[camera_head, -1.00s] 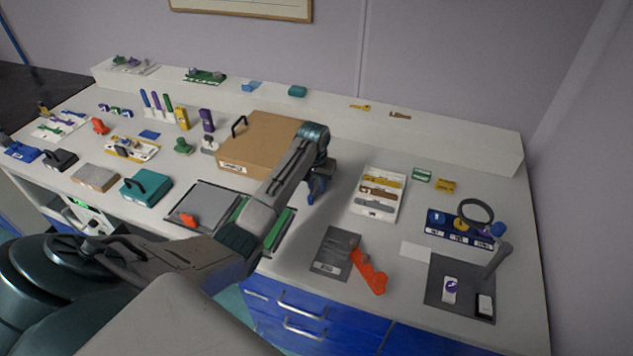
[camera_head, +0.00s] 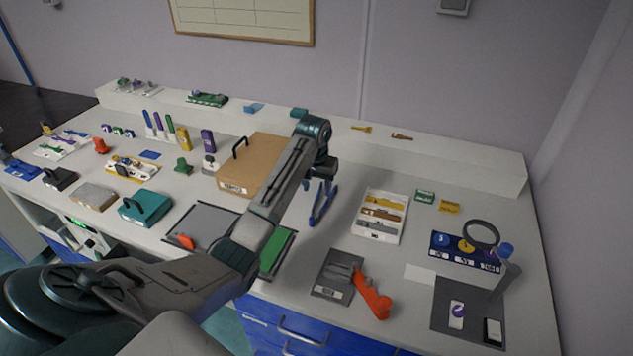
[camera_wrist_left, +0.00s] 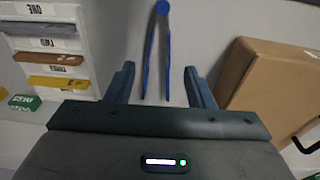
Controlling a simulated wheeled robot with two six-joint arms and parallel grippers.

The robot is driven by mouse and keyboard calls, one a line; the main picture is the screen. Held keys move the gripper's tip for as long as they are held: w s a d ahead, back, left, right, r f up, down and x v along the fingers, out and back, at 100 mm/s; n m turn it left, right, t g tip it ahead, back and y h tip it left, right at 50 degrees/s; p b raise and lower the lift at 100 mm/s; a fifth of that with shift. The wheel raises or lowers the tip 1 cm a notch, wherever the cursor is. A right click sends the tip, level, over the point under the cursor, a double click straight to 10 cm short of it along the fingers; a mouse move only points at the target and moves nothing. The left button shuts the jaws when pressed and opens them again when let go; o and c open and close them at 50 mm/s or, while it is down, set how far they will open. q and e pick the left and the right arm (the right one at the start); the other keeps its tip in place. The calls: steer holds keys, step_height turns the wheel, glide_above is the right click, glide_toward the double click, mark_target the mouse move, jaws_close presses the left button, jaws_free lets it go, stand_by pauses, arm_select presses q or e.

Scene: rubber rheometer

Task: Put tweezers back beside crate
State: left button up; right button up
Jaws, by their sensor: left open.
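The blue tweezers (camera_head: 322,206) lie on the bench to the right of the brown crate (camera_head: 252,165), with a gap between them. In the left wrist view the tweezers (camera_wrist_left: 148,58) show their hinged end away from me and their two legs pointing toward my gripper. My left gripper (camera_wrist_left: 160,80) is open, with one finger on each side of the leg ends, not touching them. The brown crate (camera_wrist_left: 277,92) stands to the right there. In the head view my left gripper (camera_head: 314,184) is partly hidden by its own wrist. My right gripper is not in view.
A white tray (camera_head: 375,236) with labelled slots stands right of the tweezers. A grey mat (camera_head: 333,285) with an orange-red tool (camera_head: 372,293) lies nearer the front edge. A magnifier (camera_head: 481,235) stands farther right. The bench around the tweezers is clear.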

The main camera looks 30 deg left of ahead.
arm_select(q)
steer(key=shift+s+r+b, duration=0.2)
steer(key=shift+r+b, duration=0.15)
steer(key=shift+r, duration=1.6)
